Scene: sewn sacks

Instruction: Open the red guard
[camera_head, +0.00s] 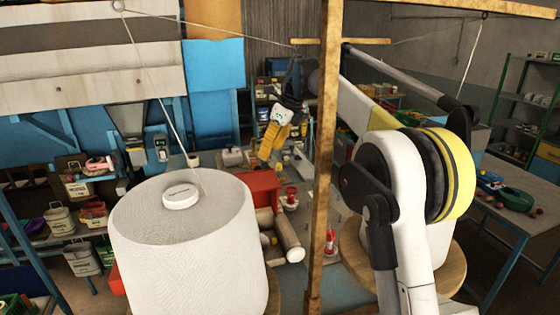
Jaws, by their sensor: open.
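A red guard (263,187), box-like and bright red, sits on the grey workbench near the middle of the view. The big white spool in front hides its lower left part. My gripper (267,146) hangs from the black wrist, above and slightly behind the guard in the picture. Its yellow fingers point down and to the left. It is open, and nothing shows between the fingers. It appears apart from the guard, but I cannot tell the exact gap.
A large white thread spool (190,250) stands in the left foreground. A wooden post (325,150) rises through the middle. A pale roll (288,236) and small red-topped items (290,196) lie right of the guard. A side table (515,220) stands at right.

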